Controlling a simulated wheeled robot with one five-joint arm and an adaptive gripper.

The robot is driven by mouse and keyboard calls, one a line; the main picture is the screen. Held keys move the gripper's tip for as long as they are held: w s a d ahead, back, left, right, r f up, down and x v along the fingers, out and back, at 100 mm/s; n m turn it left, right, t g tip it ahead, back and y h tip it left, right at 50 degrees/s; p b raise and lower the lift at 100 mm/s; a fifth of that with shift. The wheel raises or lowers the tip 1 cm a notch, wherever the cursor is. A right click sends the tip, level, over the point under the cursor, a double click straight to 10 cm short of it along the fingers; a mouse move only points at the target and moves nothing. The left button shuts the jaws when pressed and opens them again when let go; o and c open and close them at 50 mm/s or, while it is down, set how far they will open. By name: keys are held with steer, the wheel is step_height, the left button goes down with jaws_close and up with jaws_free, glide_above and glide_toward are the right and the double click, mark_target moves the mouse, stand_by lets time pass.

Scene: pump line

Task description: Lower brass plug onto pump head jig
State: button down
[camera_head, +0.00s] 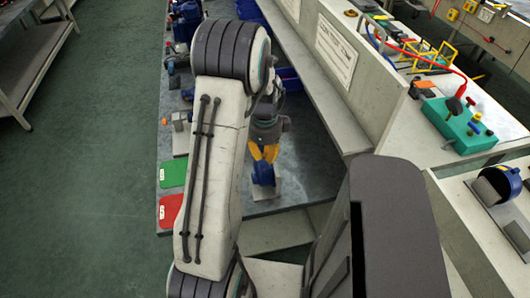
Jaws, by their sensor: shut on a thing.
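My gripper (264,155) points down over the grey bench, with its yellow-orange fingers close together. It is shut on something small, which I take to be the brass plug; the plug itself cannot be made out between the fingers. Directly below the fingertips stands a blue piece (263,174) on a pale square base (266,189), likely the pump head jig. From this angle I cannot tell whether the held thing touches the blue piece or is above it. My arm covers the bench just left of the gripper.
A green mat (173,173) and a red mat (170,210) lie at the bench's left edge. Several small parts stand farther back along that edge. A pale upright panel (335,57) borders the bench on the right. A green box (458,124) stands beyond it.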

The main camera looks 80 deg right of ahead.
mark_target(265, 170)
steer(key=shift+f+b, duration=1.1)
steer(key=shift+f, duration=0.8)
steer(key=shift+f+b, duration=0.55)
steer(key=shift+b, duration=0.3)
steer(key=shift+f+b, duration=0.25)
steer(key=shift+b, duration=0.05)
jaws_free()
stand_by(0.5)
steer(key=shift+r, duration=0.15)
steer(key=shift+r+p, duration=3.3)
steer(key=shift+r, duration=1.1)
